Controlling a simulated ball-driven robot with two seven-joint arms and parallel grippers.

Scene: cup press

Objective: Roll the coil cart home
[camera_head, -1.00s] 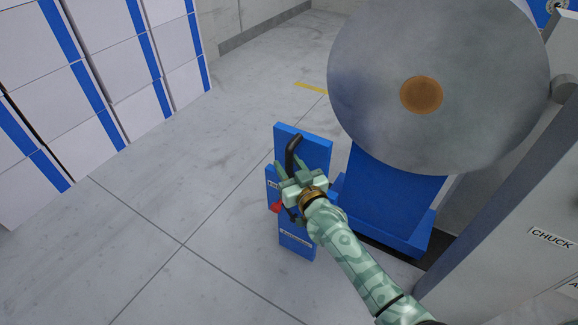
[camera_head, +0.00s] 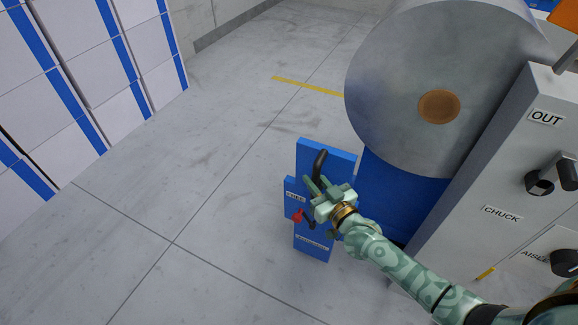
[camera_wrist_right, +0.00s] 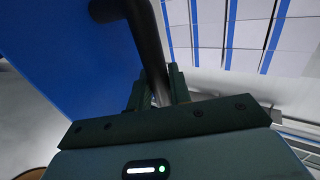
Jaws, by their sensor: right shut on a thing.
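The coil cart is a blue frame (camera_head: 395,195) carrying a large grey coil (camera_head: 385,105) with a brown core (camera_head: 439,106). A blue upright panel (camera_head: 327,152) on its left side bears a bent black handle (camera_head: 319,162). My right gripper (camera_head: 315,187) is shut on this handle. In the right wrist view, the fingers (camera_wrist_right: 157,92) close around the black handle (camera_wrist_right: 147,40), beside the blue panel (camera_wrist_right: 65,45). The cart's lower right is hidden by the grey housing and my arm. My left gripper is not in view.
A grey machine housing (camera_head: 515,165) labelled OUT, CHUCK and AISLE stands close on the right, with dark knobs (camera_head: 552,177). White, blue-striped cabinets (camera_head: 85,75) line the left. A yellow floor line (camera_head: 305,85) runs behind the panel. The floor to the left is clear.

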